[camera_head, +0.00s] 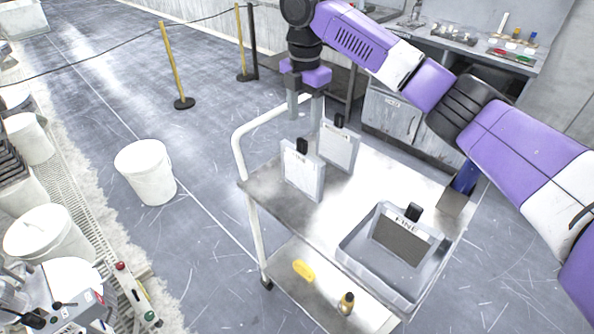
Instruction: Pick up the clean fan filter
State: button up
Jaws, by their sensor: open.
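Two pale, framed filter panels stand upright on the cart's top shelf. The front left panel (302,178) has a black handle on its top edge, and the panel behind it to the right (338,150) has a similar one. A third panel with a dark grey face (402,243) and a label reading FINE leans in a grey tray (352,262). My gripper (305,112) is open and empty, pointing down above the two pale panels. Its fingers appear apart from both handles; the exact height gap is hard to tell.
The metal cart (375,188) has a white rail at its left end. A yellow object (304,270) and a small bottle (346,303) are on its lower shelf. A white bucket (146,172) stands on open floor at left. A workbench (470,50) is behind.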

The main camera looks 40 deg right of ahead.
aim_at(302, 140)
jog(key=shift+w+a+f+p, duration=0.1)
jog(key=shift+f+p, duration=0.35)
jog(key=shift+f, duration=1.55)
jog(key=shift+w+f+p, duration=0.1)
jog(key=shift+f+p, duration=0.3)
jog(key=shift+f, duration=1.55)
grip_shut()
